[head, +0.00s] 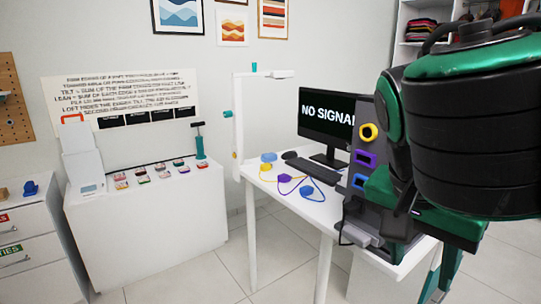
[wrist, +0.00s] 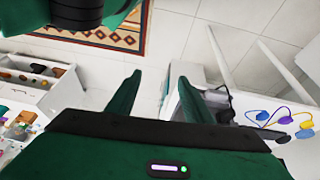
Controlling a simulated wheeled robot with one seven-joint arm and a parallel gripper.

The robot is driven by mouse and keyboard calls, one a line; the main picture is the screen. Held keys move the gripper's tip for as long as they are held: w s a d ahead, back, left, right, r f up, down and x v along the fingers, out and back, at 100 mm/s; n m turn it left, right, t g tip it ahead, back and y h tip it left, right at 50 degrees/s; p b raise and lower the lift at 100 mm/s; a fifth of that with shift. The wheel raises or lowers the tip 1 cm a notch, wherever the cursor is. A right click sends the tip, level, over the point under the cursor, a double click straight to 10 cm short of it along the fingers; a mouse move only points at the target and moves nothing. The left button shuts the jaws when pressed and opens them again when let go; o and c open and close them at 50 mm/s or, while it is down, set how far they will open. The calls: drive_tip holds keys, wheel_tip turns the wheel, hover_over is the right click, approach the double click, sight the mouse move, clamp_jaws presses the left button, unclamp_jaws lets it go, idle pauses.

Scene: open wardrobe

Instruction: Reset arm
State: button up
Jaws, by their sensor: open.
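My arm fills the right of the head view, in front of the white desk. My gripper (head: 441,283) shows low at the right, with its green fingers pointing down beside the desk's right end. In the wrist view my gripper (wrist: 158,85) has its two green fingers spread apart. Nothing is between the fingers; pale floor tiles show in the gap. The rest of the gripper is partly hidden behind my arm in the head view.
The white desk (head: 265,184) carries a monitor (head: 327,119), a dark tower (head: 364,103) with coloured ports, and loose coloured cables (head: 286,184). A white counter (head: 150,225) holds small items. Drawers (head: 25,240) stand left. Tiled floor (head: 285,245) is clear before the desk. A patterned rug (wrist: 105,40) lies beyond.

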drive_tip(key=s+d+f+n+g+y, duration=0.1)
drive_tip(key=d+f+n+y, duration=0.1)
drive_tip(key=d+f, duration=0.5)
drive_tip(key=s+d+f+n+g+y, duration=0.1)
drive_tip(key=d+f+n+y, duration=0.1)
drive_tip(key=d+f, duration=0.6)
drive_tip(key=d, duration=0.4)
drive_tip(key=shift+s+f, duration=0.25)
drive_tip(key=shift+s, duration=0.1)
drive_tip(key=shift+w+d+f, duration=0.1)
drive_tip(key=shift+w+f, duration=0.15)
drive_tip(key=shift+w, duration=0.35)
idle(0.6)
